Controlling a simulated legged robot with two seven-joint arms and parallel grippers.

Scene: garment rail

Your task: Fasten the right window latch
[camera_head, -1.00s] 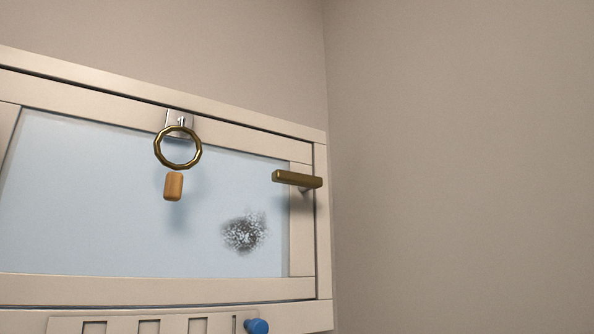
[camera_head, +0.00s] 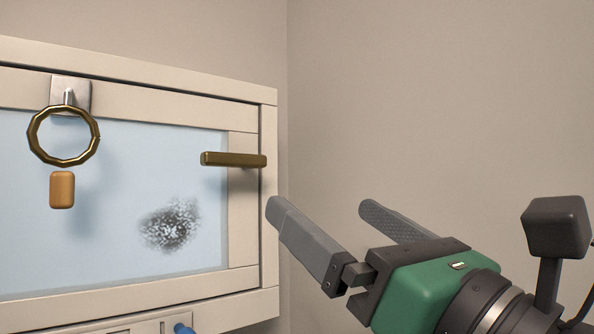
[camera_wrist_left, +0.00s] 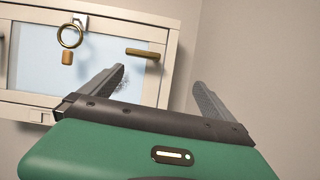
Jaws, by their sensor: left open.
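The right window latch (camera_head: 233,160) is a brass bar lying roughly level across the right side of the window's sash; it also shows in the left wrist view (camera_wrist_left: 143,53). The cream window frame (camera_head: 180,80) surrounds a pale blue pane (camera_head: 110,260). My left gripper (camera_head: 320,206), with a green body and grey fingers, is open and empty. Its fingers point toward the window, below and right of the latch, apart from it. In the left wrist view the gripper (camera_wrist_left: 160,76) has the latch above and slightly left of it. My right gripper is not in view.
A brass ring (camera_head: 64,162) hangs from a metal plate at the window's top, with an orange block (camera_head: 62,190) below it. A dark speckled smudge (camera_head: 170,226) marks the pane. A blue knob (camera_head: 184,330) sits below. Bare wall (camera_head: 440,90) lies to the right.

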